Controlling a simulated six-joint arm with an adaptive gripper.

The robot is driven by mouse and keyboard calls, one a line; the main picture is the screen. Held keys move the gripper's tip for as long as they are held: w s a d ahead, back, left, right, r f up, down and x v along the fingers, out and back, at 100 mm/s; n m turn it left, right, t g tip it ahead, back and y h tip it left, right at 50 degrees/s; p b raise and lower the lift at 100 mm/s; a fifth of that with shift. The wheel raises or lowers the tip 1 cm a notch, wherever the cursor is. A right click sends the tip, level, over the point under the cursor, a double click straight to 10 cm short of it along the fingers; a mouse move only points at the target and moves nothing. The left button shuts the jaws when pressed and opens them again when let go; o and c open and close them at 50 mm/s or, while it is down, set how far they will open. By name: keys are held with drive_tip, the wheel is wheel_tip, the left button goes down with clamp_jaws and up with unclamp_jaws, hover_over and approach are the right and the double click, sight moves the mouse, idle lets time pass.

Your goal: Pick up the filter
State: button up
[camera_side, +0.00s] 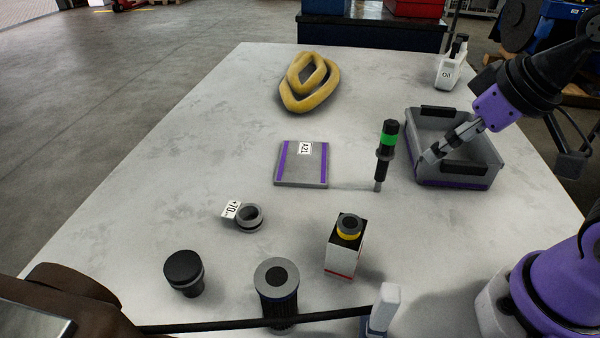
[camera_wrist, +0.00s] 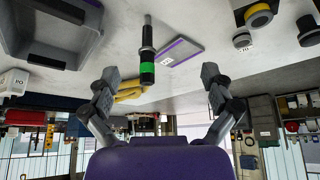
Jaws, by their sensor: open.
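The filter (camera_side: 277,292) stands upright near the front edge of the table in the side view. It is a dark, ribbed cylinder with a grey ring-shaped top and a dark centre hole. A black strap or cable crosses in front of its lower part. I cannot make it out in the wrist view. My gripper (camera_side: 432,154) is over the grey bin at the right, far from the filter. In the wrist view my gripper (camera_wrist: 158,78) has its two fingers wide apart with nothing between them.
The grey bin (camera_side: 481,180) and a green-banded black injector (camera_side: 386,150) are at the right. A flat grey plate (camera_side: 290,165), a labelled ring (camera_side: 249,217), a black cap (camera_side: 184,272) and a white-sided box (camera_side: 342,262) surround the middle. Yellow belts (camera_side: 296,101) lie behind. The left of the table is clear.

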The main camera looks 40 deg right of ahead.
drive_tip(key=n+g+y, duration=0.3)
drive_tip(key=n+y, duration=0.3)
drive_tip(key=n, duration=0.7)
approach(282, 277)
wheel_tip(282, 277, down, 3)
drive_tip(key=w, duration=0.1)
drive_tip(key=shift+n, duration=0.3)
drive_tip(key=a+f, duration=0.3)
drive_tip(key=shift+w+a+f, duration=0.15)
drive_tip(key=shift+w+a, duration=0.15)
drive_tip(key=shift+a, duration=0.1)
drive_tip(key=shift+x, duration=3)
drive_tip(key=shift+d, duration=0.2)
drive_tip(key=c, duration=1.4)
